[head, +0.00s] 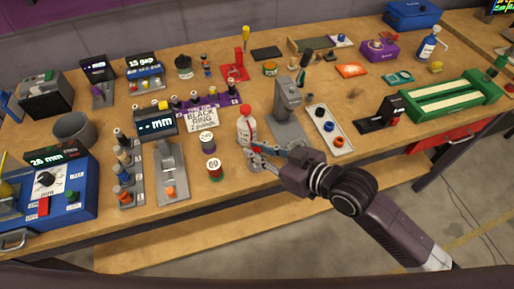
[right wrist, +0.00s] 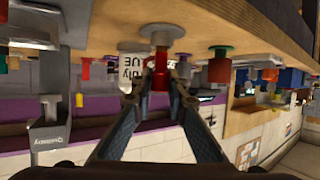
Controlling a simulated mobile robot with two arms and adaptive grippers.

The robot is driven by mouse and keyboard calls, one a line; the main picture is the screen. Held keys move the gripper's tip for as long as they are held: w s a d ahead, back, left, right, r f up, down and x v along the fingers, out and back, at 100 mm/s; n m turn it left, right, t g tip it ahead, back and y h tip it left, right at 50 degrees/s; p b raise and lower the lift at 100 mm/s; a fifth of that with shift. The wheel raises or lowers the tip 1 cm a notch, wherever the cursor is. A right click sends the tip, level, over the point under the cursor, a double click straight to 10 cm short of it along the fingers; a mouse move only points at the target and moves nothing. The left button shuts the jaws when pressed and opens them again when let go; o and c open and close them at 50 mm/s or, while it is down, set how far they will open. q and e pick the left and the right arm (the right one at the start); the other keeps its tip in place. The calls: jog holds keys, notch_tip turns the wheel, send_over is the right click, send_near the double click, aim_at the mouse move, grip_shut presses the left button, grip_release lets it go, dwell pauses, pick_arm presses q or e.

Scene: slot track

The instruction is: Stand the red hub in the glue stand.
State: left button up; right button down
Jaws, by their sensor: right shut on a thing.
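My right gripper (head: 252,150) is at the front edge of the table, shut on the red hub. In the right wrist view, which is upside down, the fingertips (right wrist: 160,82) close on both sides of the red hub (right wrist: 160,62). A pale grey disc (right wrist: 162,31), probably part of the glue stand, lies in line between the hub and the table. I cannot tell whether the hub touches or sits in it. The gripper largely hides the hub in the head view. A white, lettered object with a red top (head: 248,131) stands just behind the fingers. My left gripper is out of view.
A lettered card (head: 203,117) is behind left.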

jog(key=shift+f, duration=0.4)
jog(key=c, duration=1.8)
grip_release()
jog(key=shift+v, duration=6.05)
